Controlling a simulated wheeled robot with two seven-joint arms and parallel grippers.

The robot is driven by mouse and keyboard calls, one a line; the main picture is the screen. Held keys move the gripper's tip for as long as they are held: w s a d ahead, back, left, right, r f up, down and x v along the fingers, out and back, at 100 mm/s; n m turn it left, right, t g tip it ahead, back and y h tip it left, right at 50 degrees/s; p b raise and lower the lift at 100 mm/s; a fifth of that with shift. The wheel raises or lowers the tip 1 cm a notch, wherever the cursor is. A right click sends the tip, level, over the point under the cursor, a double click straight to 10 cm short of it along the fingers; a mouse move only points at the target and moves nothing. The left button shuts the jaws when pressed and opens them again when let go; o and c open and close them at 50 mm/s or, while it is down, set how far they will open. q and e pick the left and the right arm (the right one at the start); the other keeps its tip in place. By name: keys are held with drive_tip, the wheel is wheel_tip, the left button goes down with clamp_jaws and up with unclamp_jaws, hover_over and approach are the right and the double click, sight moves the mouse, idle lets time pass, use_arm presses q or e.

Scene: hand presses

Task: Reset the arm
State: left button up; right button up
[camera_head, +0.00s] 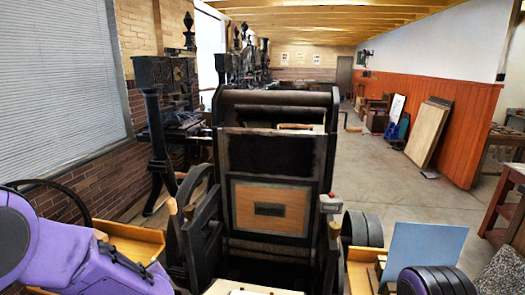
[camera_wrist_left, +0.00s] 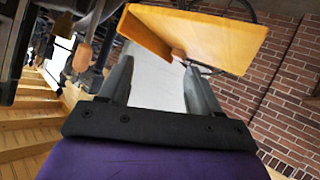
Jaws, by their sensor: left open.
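My left arm shows in the head view as purple links at the lower left, beside the hand press (camera_head: 270,155). Its fingers cannot be made out there. In the left wrist view my left gripper (camera_wrist_left: 158,66) has its two grey fingers spread apart, with nothing held between them. A yellow-orange wooden tray or board (camera_wrist_left: 200,38) lies just beyond the fingertips; I cannot tell whether they touch it. The press is black with a wooden panel (camera_head: 256,208) on its front. My right gripper is not in view.
More black presses (camera_head: 165,115) stand along the left brick wall. A wooden handle (camera_wrist_left: 82,56) hangs near the gripper's left side in the wrist view. A blue panel (camera_head: 423,246) and dark rollers flank the press at right. Open grey floor (camera_head: 400,185) lies beyond.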

use_arm(q)
drive_tip(key=s+f+m+g+h+b, duration=0.1)
drive_tip(key=s+f+b, duration=0.2)
drive_tip(key=s+f, duration=0.7)
drive_tip(key=s+f+m+g+h+b, duration=0.1)
drive_tip(key=s+f+h+b, duration=0.15)
drive_tip(key=s+f, duration=0.75)
drive_tip(key=s+d+f+m+g+b, duration=0.1)
drive_tip(key=s+f+g+b, duration=0.3)
drive_tip(key=s+f, duration=1.1)
wheel_tip(320, 180, down, 2)
drive_tip(key=shift+f+g, duration=0.1)
drive_tip(key=shift+g, duration=0.4)
drive_tip(key=shift+d, duration=0.1)
